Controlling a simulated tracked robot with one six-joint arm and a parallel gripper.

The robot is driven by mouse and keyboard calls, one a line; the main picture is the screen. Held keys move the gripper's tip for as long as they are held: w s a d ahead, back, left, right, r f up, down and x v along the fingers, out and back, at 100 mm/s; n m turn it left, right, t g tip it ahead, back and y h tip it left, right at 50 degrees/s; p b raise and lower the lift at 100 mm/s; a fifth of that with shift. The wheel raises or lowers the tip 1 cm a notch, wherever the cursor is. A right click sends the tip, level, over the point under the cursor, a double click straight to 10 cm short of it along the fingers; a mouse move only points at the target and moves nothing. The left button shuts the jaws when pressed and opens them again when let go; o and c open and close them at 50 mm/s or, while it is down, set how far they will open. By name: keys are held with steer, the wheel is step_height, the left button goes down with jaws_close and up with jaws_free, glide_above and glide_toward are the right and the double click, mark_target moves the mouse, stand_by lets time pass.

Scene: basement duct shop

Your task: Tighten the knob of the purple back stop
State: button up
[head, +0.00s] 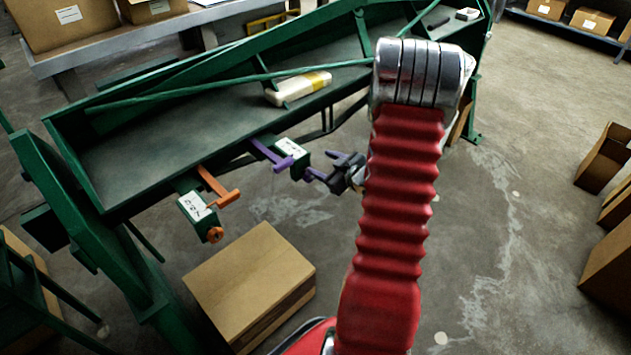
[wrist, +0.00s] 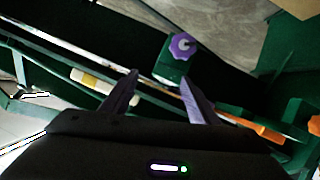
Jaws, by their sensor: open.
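The purple back stop has a purple bar (head: 268,153) and a green block with a white label (head: 290,147), on the front edge of the green brake. Its purple knob (wrist: 182,46) faces me in the wrist view, on the end of the green block (wrist: 172,72). In the head view the knob (head: 308,174) is small and close to my gripper (head: 321,165). In the wrist view my gripper (wrist: 159,77) is open and empty. The knob shows beyond the fingertips, nearer the right finger; I cannot tell whether they touch.
The orange back stop (head: 217,186), with its orange knob (head: 214,235), is to the left. A white and yellow object (head: 298,88) lies on the green brake bed (head: 150,160). A cardboard box (head: 250,280) stands on the floor below. Open concrete floor lies to the right.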

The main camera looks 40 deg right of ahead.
steer(key=t+y, duration=0.1)
steer(key=t, duration=0.1)
glide_toward(312, 178)
steer(key=w+d+r, duration=0.1)
steer(key=d+r, duration=0.1)
steer(key=s+a+f+m+t+y, duration=0.1)
steer(key=s+f+t, duration=0.1)
steer(key=s+f, duration=0.2)
steer(key=s, duration=0.3)
steer(key=shift+a+f+m+t, duration=0.15)
steer(key=shift+a+m+t, duration=0.05)
steer(key=shift+m+t, duration=0.2)
steer(key=w, duration=1.4)
steer(key=shift+a, duration=0.2)
steer(key=shift+c, duration=0.6)
steer(key=c, duration=0.9)
